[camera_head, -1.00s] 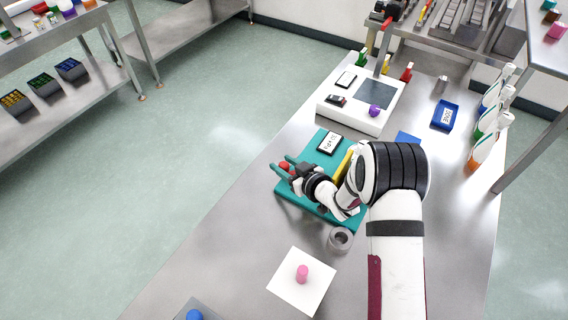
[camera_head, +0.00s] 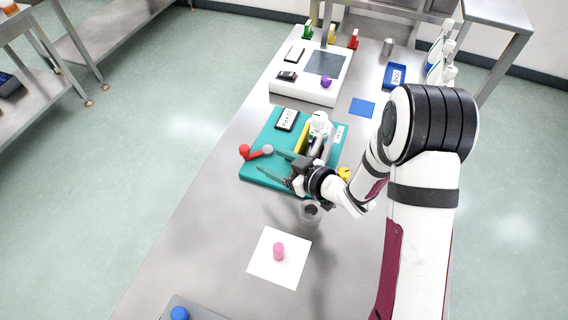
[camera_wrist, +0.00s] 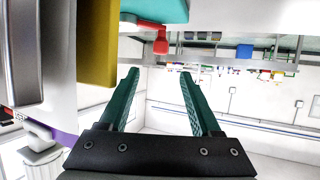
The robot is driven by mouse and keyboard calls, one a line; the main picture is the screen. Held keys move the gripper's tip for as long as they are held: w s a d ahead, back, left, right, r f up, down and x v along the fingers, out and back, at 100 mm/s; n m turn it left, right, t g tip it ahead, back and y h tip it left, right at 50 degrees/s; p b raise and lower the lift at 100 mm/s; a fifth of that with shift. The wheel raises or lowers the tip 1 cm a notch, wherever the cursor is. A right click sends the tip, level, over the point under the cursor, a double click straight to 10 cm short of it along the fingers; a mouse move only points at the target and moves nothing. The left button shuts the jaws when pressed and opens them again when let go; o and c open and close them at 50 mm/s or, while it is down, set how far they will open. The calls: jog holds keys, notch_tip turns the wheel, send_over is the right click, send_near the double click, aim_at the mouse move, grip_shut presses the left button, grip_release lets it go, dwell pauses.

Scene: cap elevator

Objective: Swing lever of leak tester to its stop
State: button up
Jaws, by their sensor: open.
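The leak tester has a teal base (camera_head: 262,178) on the steel bench. Its red lever (camera_head: 245,150) lies at the base's left edge, its knob end pointing left and a grey round part at its other end. My gripper (camera_head: 264,159) is open and empty over the base, just right of and nearer than the lever, apart from the knob. In the wrist view the red lever (camera_wrist: 160,42) shows beyond and above the open fingertips (camera_wrist: 159,74). A yellow block (camera_wrist: 98,40) of the tester stands at left there. My arm hides part of the base's right side.
A white device (camera_head: 310,88) with a dark screen stands behind the tester. A grey ring (camera_head: 310,212) and a white sheet (camera_head: 262,268) with a pink cap (camera_head: 279,251) lie in front. A blue tray (camera_head: 394,76) and several bottles stand at the back right.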

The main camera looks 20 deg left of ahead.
jog(key=shift+v, duration=1.7)
